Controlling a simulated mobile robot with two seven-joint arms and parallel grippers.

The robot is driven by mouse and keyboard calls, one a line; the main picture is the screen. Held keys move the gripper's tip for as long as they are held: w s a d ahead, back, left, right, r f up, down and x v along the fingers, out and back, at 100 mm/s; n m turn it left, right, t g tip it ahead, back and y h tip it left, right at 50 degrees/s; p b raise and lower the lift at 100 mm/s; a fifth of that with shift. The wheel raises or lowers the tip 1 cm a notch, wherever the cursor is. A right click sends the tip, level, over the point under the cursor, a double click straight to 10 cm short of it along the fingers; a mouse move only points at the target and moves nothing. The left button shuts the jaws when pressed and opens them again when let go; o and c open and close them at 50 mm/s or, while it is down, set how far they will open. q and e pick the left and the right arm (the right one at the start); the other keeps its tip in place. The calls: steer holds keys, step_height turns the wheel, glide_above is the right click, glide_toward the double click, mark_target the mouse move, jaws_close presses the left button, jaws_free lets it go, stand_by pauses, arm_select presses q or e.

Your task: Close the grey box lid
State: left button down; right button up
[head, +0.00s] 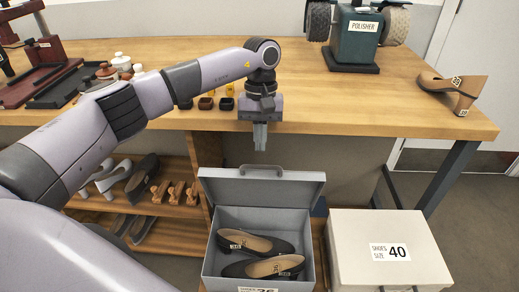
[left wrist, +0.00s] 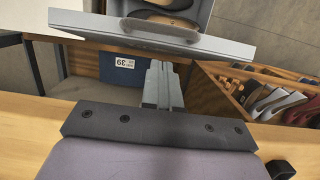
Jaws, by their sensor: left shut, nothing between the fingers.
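The grey box (head: 222,262) stands open in front of the workbench in the head view. A pair of black shoes (head: 262,245) lies inside it. Its grey lid (head: 262,190) stands up at the back edge, with a handle on top. My left gripper (head: 260,148) is shut and empty, pointing down just behind and above the lid's top edge. In the left wrist view the gripper (left wrist: 160,72) is close to the lid (left wrist: 150,36) and its handle; whether they touch I cannot tell. My right gripper is not in view.
The wooden workbench (head: 300,80) lies behind the box. A polisher (head: 356,40) and a tan shoe (head: 455,88) stand on it. A closed pale box (head: 385,235) labelled 40 stands right of the grey box. A shelf (head: 150,200) with shoes is at the left.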

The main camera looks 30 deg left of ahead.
arm_select(q)
steer(key=shift+s+d+f, duration=0.3)
steer(key=shift+s, duration=0.3)
steer(key=shift+s+d+f, duration=0.25)
steer(key=shift+s+f, duration=0.05)
steer(key=shift+s, duration=0.25)
